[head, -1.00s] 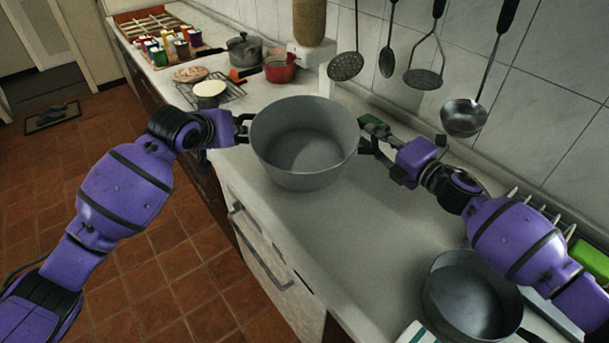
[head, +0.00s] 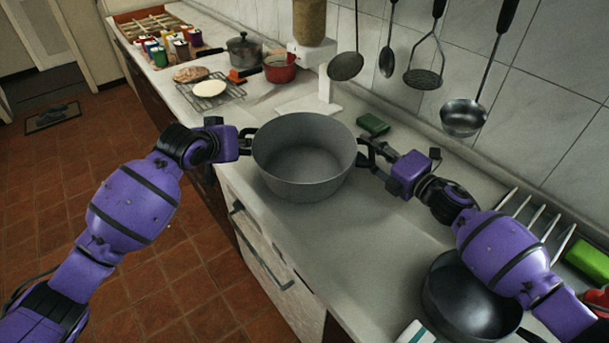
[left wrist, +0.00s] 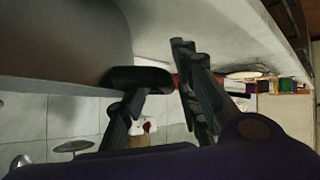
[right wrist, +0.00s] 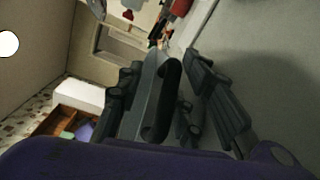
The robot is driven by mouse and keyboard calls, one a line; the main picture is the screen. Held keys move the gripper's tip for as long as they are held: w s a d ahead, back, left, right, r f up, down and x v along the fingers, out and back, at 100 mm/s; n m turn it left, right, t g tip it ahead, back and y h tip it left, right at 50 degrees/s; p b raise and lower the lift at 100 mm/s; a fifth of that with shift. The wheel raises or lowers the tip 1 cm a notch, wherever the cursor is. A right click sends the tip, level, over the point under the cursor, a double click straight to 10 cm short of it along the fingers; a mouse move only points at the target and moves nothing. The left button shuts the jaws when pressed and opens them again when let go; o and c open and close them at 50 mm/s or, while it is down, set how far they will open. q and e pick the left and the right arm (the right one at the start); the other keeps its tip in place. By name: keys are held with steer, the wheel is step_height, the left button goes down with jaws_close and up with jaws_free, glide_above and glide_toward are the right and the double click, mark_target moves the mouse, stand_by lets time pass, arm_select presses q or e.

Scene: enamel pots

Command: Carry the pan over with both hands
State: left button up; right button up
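The grey pan (head: 303,165) is upright and empty over the middle of the counter (head: 330,255). It looks set on the counter, though its contact is hard to see. My left gripper (head: 249,142) is at its left handle. In the left wrist view that dark handle (left wrist: 140,79) lies between parted fingers (left wrist: 160,90). My right gripper (head: 368,154) is at its right handle. In the right wrist view the looped handle (right wrist: 165,95) lies between spread fingers (right wrist: 168,85), with gaps at both sides.
A green sponge (head: 373,124) lies behind the pan near the wall. A dark frying pan (head: 470,305) stands at front right under my right arm. A red pot (head: 281,68), a grey pot (head: 244,50) and a cooling rack (head: 212,95) stand farther back. Utensils hang above, including a ladle (head: 464,116).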

arm_select(q)
steer(key=shift+a+r, duration=0.1)
steer(key=shift+a, duration=0.05)
arm_select(e)
steer(key=shift+r, duration=0.1)
arm_select(q)
steer(key=o, duration=0.8)
arm_select(e)
steer(key=shift+w+d, duration=0.1)
arm_select(q)
steer(key=v, duration=1.2)
arm_select(e)
steer(key=o, duration=0.8)
steer(key=shift+o, duration=0.2)
